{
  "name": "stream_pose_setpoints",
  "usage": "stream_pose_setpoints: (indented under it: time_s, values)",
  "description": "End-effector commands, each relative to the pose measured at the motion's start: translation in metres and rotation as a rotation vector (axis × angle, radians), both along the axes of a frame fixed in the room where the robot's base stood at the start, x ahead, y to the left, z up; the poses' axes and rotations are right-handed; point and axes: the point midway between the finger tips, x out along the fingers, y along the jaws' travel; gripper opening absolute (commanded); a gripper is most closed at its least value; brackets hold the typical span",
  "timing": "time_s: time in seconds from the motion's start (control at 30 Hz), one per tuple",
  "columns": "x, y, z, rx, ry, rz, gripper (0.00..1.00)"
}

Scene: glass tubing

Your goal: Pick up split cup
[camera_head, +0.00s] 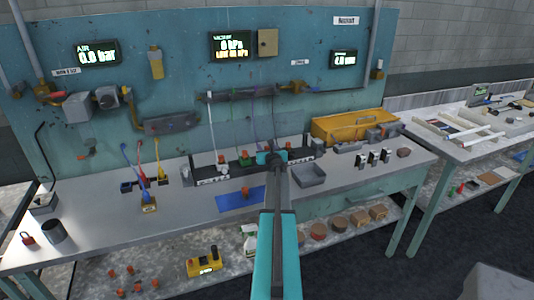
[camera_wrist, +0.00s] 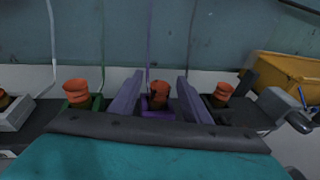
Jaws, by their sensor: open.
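In the wrist view, my gripper (camera_wrist: 160,78) is open, with one finger on each side of an orange-red cup (camera_wrist: 159,93) in a purple holder (camera_wrist: 157,104). A gap shows between the cup and each finger; I cannot tell how far beyond the fingertips it stands. Similar cups stand in a green holder at left (camera_wrist: 77,91) and a dark holder at right (camera_wrist: 222,94). I cannot make out a split in any of them. In the head view, my gripper (camera_head: 271,158) is over the bench's rear and hides the purple holder. Another orange-red cup (camera_head: 245,191) is on the blue mat (camera_head: 230,202).
Thin hoses hang from the teal panel (camera_head: 180,90) behind the holders. A grey tray (camera_head: 309,176) sits right of my arm, and a yellow toolbox (camera_head: 350,126) stands at the back right.

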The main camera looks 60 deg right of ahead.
Motion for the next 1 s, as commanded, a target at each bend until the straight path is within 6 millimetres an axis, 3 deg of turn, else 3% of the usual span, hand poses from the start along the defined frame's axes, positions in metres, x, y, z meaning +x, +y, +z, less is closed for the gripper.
stream_pose_setpoints:
  time_s: [0.17, 0.43, 0.77, 1.0]
  values:
    - [0.0, 0.0, 0.0, 0.0, 0.0, 0.0, 0.43]
    - [0.0, 0.0, 0.0, 0.0, 0.0, 0.0, 0.01]
    - [0.0, 0.0, 0.001, 0.0, 0.0, 0.0, 0.0]
    - [-0.001, 0.0, 0.013, 0.0, 0.0, -0.001, 0.0]
